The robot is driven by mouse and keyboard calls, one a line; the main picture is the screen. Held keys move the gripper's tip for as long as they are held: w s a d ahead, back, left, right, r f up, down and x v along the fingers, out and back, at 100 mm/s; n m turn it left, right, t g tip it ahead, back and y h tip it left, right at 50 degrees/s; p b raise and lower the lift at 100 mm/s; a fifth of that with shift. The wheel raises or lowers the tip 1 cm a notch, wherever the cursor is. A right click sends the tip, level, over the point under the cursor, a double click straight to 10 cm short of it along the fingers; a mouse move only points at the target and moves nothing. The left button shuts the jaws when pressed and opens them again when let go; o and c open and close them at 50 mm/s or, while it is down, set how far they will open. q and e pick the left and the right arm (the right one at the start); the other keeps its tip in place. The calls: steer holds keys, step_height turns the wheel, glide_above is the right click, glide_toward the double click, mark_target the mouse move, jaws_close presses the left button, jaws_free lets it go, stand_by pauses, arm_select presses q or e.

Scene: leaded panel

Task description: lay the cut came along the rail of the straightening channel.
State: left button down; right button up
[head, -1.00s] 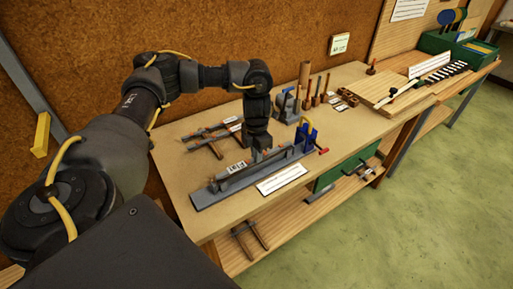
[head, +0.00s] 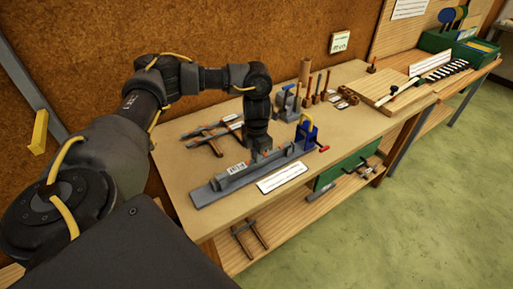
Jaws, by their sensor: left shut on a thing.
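The straightening channel (head: 210,193) is a long grey bar lying slantwise on the workbench, with a raised rail along it and a blue clamp (head: 307,133) with a red handle at its far right end. My left gripper (head: 259,154) points down at the middle of the channel, close over the rail. It is shut on the cut came, a thin grey strip that is hard to tell from the grey rail. Whether the came touches the rail cannot be told. My right gripper is not in view.
Tools (head: 212,138) lie behind the channel, and a white label card (head: 282,177) lies in front. Upright wooden-handled tools (head: 312,92) stand farther back. A wooden board (head: 390,88) lies at the far right of the bench. The front left bench top (head: 217,218) is clear.

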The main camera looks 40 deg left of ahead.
arm_select(q)
steer(key=shift+f, duration=0.15)
steer(key=c, duration=1.3)
jaws_free()
step_height(320, 180, up, 11)
steer(key=shift+f, duration=0.1)
